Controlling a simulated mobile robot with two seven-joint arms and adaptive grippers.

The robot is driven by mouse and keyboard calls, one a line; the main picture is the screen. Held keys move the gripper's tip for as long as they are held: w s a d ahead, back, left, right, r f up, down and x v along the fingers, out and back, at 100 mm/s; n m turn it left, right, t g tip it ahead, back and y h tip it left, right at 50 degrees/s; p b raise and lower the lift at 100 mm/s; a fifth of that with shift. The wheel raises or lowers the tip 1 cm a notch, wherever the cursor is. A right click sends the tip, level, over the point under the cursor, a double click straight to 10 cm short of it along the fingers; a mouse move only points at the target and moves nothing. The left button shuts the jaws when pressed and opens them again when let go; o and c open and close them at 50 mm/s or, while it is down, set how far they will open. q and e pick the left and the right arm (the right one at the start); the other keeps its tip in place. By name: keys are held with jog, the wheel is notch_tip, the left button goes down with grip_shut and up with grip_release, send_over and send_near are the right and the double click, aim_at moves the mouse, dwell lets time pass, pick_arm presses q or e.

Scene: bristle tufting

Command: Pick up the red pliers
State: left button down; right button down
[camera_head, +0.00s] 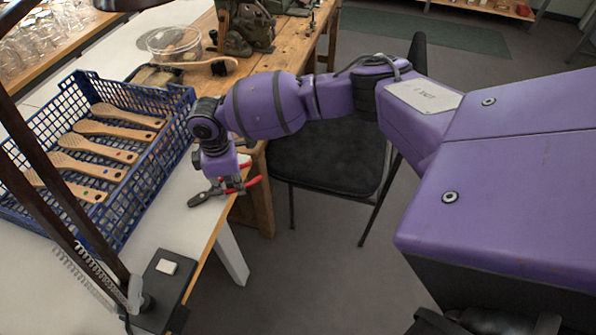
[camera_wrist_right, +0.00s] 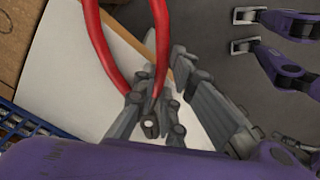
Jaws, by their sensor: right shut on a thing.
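The red pliers (camera_head: 252,183) are at the edge of the white table in the head view. Their grey jaws (camera_head: 203,197) point left over the white top, and their red handles are at the right, near the edge. My right gripper (camera_head: 232,187) comes down from above and is shut on the pliers. In the right wrist view the red handles (camera_wrist_right: 98,40) spread upward from between the gripper's fingers (camera_wrist_right: 152,112). I cannot tell whether the pliers touch the table. My left gripper is not in view.
A blue crate (camera_head: 128,226) with several wooden brushes (camera_head: 98,149) stands left of the gripper. A dark lamp stand (camera_head: 160,290) is in front. A clear bowl (camera_head: 174,44) and a wooden-handled brush (camera_head: 210,65) lie behind. A black chair (camera_head: 325,160) stands right of the table.

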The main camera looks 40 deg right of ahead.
jog(key=shift+w+r, duration=0.15)
jog(key=shift+r, duration=0.05)
